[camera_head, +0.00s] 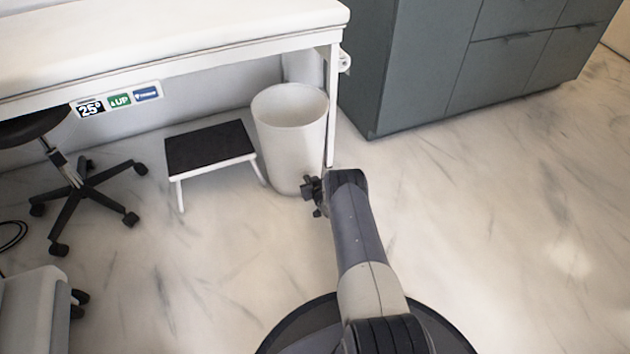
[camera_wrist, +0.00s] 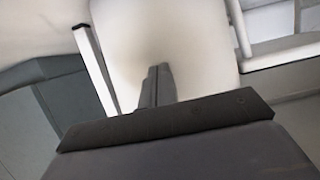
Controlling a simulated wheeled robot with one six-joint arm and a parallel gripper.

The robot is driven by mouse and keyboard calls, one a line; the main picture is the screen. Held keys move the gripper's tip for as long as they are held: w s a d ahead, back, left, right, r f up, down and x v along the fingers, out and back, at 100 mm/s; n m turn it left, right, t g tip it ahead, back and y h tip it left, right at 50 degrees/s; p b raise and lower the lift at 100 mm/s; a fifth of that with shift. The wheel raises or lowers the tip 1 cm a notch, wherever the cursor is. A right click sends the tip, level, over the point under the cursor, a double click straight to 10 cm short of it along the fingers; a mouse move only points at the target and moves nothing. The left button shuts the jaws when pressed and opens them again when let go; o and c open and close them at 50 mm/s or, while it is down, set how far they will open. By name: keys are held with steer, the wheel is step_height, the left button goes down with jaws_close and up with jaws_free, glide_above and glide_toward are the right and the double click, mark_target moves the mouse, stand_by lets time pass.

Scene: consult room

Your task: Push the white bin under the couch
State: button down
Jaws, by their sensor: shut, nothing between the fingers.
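The white bin (camera_head: 290,140) stands upright on the floor, at the front edge of the couch (camera_head: 200,35) by its right-hand leg. Its rim is round and open at the top. My gripper (camera_head: 308,188) is low at the bin's lower right side in the head view. In the wrist view the bin (camera_wrist: 185,45) fills the upper middle, and my gripper's fingers (camera_wrist: 158,75) are together and point at its wall. I cannot tell whether the fingertips touch the bin. Nothing shows between them.
A step stool (camera_head: 212,150) with a black top stands close to the bin's left. A black wheeled stool (camera_head: 75,180) is farther left. Grey cabinets (camera_head: 430,70) stand at the right behind the couch leg (camera_head: 332,110). The marble floor (camera_head: 500,220) at the right is clear.

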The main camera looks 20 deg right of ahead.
mark_target(305, 174)
steer(key=shift+w+a, duration=0.1)
steer(key=shift+w, duration=1.6)
steer(key=s+p, duration=0.4)
steer(key=s, duration=0.2)
steer(key=shift+p, duration=0.3)
steer(key=w+b, duration=0.5)
steer(key=w, duration=0.1)
steer(key=shift+f, duration=0.2)
steer(key=shift+s+r, duration=0.2)
steer(key=shift+s, duration=0.5)
